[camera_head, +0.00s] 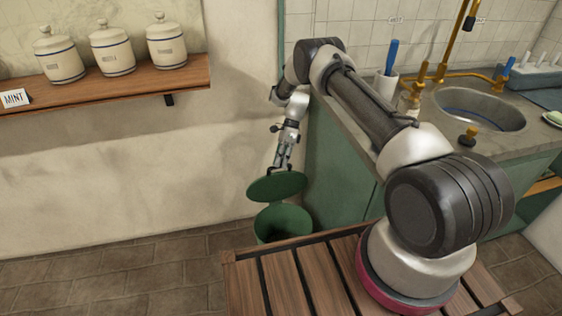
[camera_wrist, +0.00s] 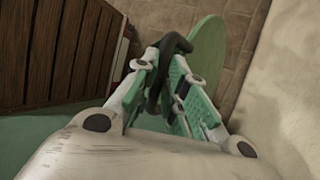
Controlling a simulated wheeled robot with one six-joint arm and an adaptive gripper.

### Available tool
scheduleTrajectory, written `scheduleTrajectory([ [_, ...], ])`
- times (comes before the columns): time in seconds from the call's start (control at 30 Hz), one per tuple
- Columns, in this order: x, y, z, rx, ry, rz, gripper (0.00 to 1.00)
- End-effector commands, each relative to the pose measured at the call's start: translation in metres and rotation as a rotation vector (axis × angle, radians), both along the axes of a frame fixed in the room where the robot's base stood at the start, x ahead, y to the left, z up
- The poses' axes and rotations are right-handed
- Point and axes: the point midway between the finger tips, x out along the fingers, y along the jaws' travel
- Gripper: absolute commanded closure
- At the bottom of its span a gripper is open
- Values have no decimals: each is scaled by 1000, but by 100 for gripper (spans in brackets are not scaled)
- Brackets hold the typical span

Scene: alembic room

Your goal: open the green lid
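The green lid (camera_head: 277,186) is a round disc raised above the green bin (camera_head: 283,226), with a gap between them and the bin's dark opening partly showing. My gripper (camera_head: 281,170) reaches down to the top of the lid. In the wrist view, my gripper's fingers (camera_wrist: 170,60) close around a dark curved handle (camera_wrist: 158,85), and part of the lid (camera_wrist: 207,48) shows beyond them. The fingers hide the middle of the lid. Finger contact is too small to see in the head view.
The bin stands between the plaster wall (camera_head: 130,190) and the green cabinet (camera_head: 340,165). A slatted wooden surface (camera_head: 290,285) lies in front of it. A shelf (camera_head: 110,87) with three jars is on the left wall. The sink counter (camera_head: 440,140) is at right. The tiled floor at left is clear.

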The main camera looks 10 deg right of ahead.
Motion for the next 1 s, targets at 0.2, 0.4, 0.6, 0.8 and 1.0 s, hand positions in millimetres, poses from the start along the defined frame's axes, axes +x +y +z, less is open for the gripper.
scheduleTrajectory([
  [0.2,0,0,-2,-1,-1,-1,65],
  [0.4,0,0,-2,-1,-1,-1,65],
  [0.6,9,-4,1,0,-1,0,65],
  [0.8,23,-10,7,-1,-2,0,65],
  [1.0,36,-16,12,0,-3,-1,65],
])
